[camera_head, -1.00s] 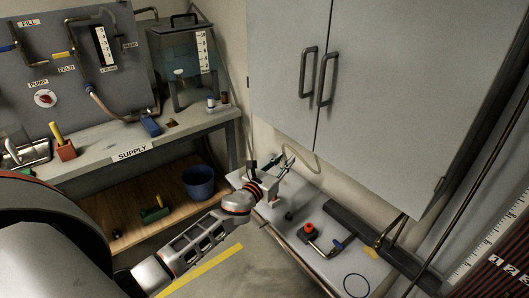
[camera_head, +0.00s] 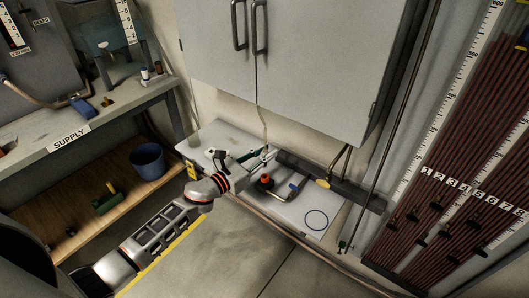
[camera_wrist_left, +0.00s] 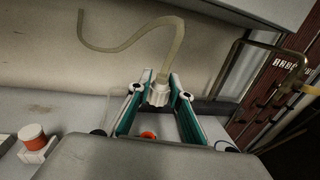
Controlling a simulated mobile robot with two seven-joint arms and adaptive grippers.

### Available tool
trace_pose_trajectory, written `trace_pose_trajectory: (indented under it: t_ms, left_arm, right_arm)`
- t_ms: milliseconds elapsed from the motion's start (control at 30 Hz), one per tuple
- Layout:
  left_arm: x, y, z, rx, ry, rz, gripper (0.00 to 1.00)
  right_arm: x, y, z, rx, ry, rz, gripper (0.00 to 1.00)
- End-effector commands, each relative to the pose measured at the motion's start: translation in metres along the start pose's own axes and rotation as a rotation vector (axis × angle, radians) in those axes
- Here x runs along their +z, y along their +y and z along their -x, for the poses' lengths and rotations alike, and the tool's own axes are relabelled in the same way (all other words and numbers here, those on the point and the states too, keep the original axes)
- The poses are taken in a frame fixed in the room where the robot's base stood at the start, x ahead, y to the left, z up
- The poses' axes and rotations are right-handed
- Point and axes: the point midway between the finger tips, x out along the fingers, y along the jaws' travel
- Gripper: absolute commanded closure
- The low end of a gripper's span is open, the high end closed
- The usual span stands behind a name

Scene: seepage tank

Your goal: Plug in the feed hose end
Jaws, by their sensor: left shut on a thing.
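The feed hose (camera_wrist_left: 150,30) is a pale, yellowish, curved tube with a white ribbed end fitting (camera_wrist_left: 159,93). My left gripper (camera_wrist_left: 160,88) is shut on that fitting, with one green-sided finger on each side. The hose rises from the fitting and bends to the left in the left wrist view. In the head view my left gripper (camera_head: 262,158) is over the low white bench (camera_head: 312,232) under the grey cabinet, and the hose (camera_head: 263,128) shows above it against the wall. A fitting with an orange-red knob (camera_head: 266,179) and a blue handle stands on the bench near the gripper.
The grey cabinet (camera_head: 310,70) hangs above the bench. A dark bar (camera_head: 325,177) and pipework (camera_head: 345,160) lie to the right. A blue bucket (camera_head: 147,160) stands on the wooden shelf at left. The bench around the blue ring (camera_head: 316,220) is clear.

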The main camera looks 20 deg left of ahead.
Motion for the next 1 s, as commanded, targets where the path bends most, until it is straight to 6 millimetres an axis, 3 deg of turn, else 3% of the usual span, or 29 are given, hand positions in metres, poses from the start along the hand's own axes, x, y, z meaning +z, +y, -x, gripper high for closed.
trace_pose_trajectory:
  t_ms: [267, 567, 733, 1000]
  left_arm:
    - [-0.014, 0.0, 0.0, -0.001, 0.001, 0.001, 0.98]
    - [-0.048, 0.0, 0.001, 0.0, 0.006, 0.003, 0.98]
    - [-0.059, 0.0, 0.001, 0.0, 0.004, 0.002, 0.98]
    - [-0.058, 0.0, 0.0, 0.0, -0.001, -0.001, 0.98]
  right_arm:
    - [0.021, -0.004, -0.007, -0.003, -0.02, 0.001, 0.6]
    - [0.053, -0.005, -0.018, 0.0, -0.049, 0.018, 0.6]
    - [0.048, 0.002, -0.023, 0.015, -0.032, 0.032, 0.6]
    - [0.034, 0.009, -0.027, 0.025, -0.008, 0.04, 0.6]
